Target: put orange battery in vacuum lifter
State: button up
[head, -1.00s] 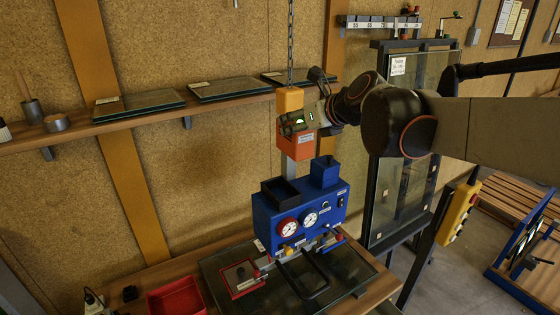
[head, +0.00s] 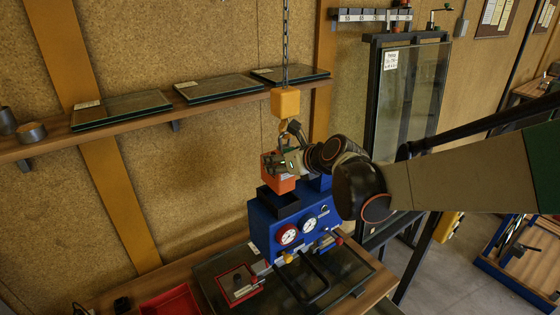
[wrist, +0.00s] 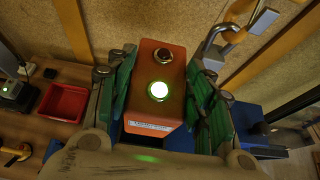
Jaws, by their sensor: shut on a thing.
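The orange battery (head: 278,172) is held in my gripper (head: 290,163), just above the blue vacuum lifter (head: 265,222). In the wrist view the battery (wrist: 156,95) sits between the green finger pads of my gripper (wrist: 160,90), with a lit green button on its end. The lifter has an open black box (head: 283,202) on its top left, with the battery over or close to it. I cannot tell whether the battery's lower end is inside the box. The lifter's two round gauges face the camera. My gripper hides part of the lifter's right top.
A yellow hoist block (head: 286,102) and hook hang on a chain right behind my gripper. A shelf (head: 200,122) with glass panes runs along the wall. A red tray (head: 172,304) is on the bench. A tall glass frame (head: 408,95) stands at right.

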aim_at(281, 182)
jog(key=shift+f, duration=3.55)
jog(key=shift+f, duration=0.2)
jog(key=o, duration=1.6)
jog(key=shift+r, duration=0.1)
